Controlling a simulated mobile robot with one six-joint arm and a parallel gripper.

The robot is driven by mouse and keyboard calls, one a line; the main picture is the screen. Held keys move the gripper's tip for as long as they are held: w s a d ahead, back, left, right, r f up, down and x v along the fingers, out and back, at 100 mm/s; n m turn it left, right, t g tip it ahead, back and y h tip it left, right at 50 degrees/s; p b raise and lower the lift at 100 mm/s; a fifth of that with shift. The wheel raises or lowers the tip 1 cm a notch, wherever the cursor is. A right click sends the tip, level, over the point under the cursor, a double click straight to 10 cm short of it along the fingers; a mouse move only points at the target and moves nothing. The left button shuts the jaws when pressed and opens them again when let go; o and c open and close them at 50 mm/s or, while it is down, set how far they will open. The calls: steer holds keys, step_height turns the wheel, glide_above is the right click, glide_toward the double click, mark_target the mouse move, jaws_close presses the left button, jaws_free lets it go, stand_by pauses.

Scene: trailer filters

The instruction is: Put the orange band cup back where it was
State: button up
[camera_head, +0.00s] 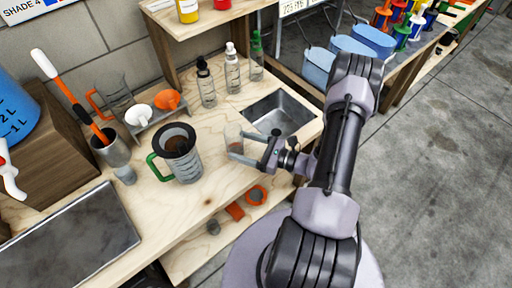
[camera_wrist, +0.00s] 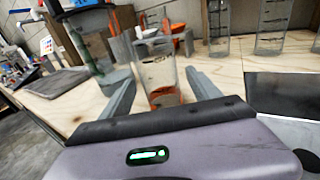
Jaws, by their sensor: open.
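The orange band cup (camera_head: 233,137) is a clear cup standing upright on the wooden bench, left of the sink. In the wrist view the cup (camera_wrist: 158,70) has dark markings and an orange band near its base. My gripper (camera_head: 240,147) is open at the cup. In the wrist view its two fingers (camera_wrist: 160,84) lie left and right of the cup, with visible gaps. Part of the cup's base is hidden behind my gripper body.
A green-handled jug (camera_head: 183,163) with a dark insert stands left of the cup. Behind are several bottles (camera_head: 206,88) and a rack with a white funnel (camera_head: 139,113) and an orange funnel (camera_head: 167,99). A metal sink (camera_head: 280,112) lies right. Bare wood (camera_head: 215,185) is in front.

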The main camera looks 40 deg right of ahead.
steer(key=p+v, duration=0.1)
steer(key=v, duration=0.8)
steer(key=shift+s, duration=0.15)
